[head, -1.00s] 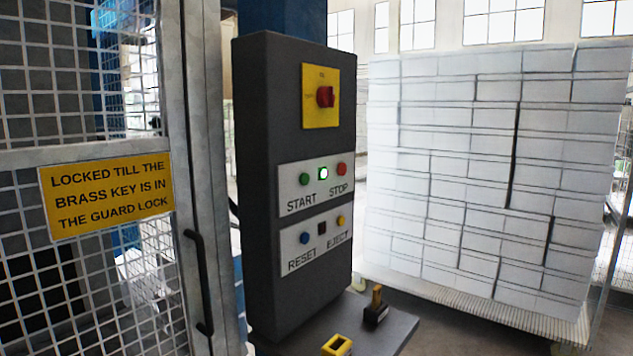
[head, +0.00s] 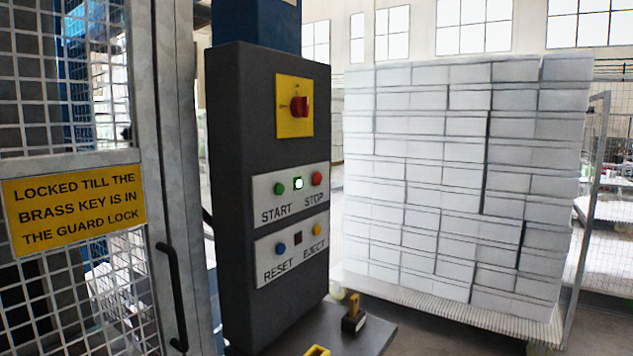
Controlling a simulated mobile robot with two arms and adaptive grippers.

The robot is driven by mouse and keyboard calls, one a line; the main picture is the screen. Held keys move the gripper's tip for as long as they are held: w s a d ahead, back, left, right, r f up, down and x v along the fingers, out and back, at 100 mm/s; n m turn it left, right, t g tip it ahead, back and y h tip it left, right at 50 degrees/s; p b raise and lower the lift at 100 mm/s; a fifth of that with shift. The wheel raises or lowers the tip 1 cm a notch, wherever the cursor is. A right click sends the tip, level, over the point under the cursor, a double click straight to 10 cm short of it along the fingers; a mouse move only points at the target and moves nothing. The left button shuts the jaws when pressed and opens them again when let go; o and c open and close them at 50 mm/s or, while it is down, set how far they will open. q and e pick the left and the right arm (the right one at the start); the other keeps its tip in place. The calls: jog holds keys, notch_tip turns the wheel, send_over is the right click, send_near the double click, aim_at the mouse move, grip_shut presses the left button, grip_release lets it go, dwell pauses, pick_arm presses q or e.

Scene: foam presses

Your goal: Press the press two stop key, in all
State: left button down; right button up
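A dark grey control cabinet (head: 240,200) stands in the middle of the head view. Its upper white plate holds a green START key (head: 279,189), a lit white-green lamp (head: 298,183) and a red STOP key (head: 317,178). The lower plate holds a blue RESET key (head: 281,248), a dark square (head: 298,239) and a yellow EJECT key (head: 318,229). A red rotary switch (head: 299,106) sits on a yellow plate above. No press number is readable on the cabinet.
A mesh guard door (head: 75,120) with a yellow sign (head: 74,209) and black handle (head: 171,290) stands at left. A grey shelf (head: 375,335) below the cabinet bears a yellow-and-black item (head: 353,318). A trolley of white blocks (head: 465,170) stands at right.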

jog(key=shift+s+d, duration=0.2)
